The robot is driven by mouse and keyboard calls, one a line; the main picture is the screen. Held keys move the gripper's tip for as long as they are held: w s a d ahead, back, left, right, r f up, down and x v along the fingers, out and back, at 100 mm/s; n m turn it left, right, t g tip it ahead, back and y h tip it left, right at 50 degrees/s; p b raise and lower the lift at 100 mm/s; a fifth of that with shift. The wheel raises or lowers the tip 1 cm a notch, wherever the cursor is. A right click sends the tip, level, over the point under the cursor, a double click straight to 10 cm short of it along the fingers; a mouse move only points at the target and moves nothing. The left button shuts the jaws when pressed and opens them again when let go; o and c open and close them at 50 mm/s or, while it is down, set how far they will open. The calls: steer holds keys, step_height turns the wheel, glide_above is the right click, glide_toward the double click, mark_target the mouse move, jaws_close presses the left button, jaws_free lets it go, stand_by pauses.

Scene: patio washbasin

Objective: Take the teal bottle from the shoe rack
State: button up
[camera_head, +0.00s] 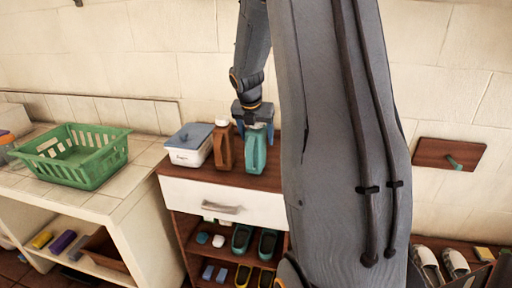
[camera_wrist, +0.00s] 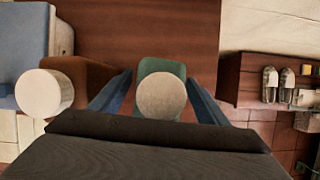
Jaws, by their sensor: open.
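The teal bottle (camera_head: 256,152) stands upright on the wooden top of the shoe rack (camera_head: 205,176). In the wrist view its pale round cap (camera_wrist: 161,96) and part of its teal body (camera_wrist: 160,67) show between the fingers. My gripper (camera_head: 254,127) is open and points down over the bottle, with one finger on each side of it. It also shows in the wrist view (camera_wrist: 160,90). I cannot tell whether the fingers touch the bottle. My arm hides the right part of the rack.
A brown bottle (camera_head: 222,147) with a white cap stands close to the left of the teal one. A white box with a blue lid (camera_head: 190,144) is further left. A green basket (camera_head: 75,155) sits on the tiled counter. Shoes (camera_head: 242,238) fill the shelves below the drawer.

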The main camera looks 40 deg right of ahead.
steer(key=shift+x, duration=0.9)
steer(key=shift+a, duration=0.1)
jaws_close()
steer(key=shift+r, duration=0.1)
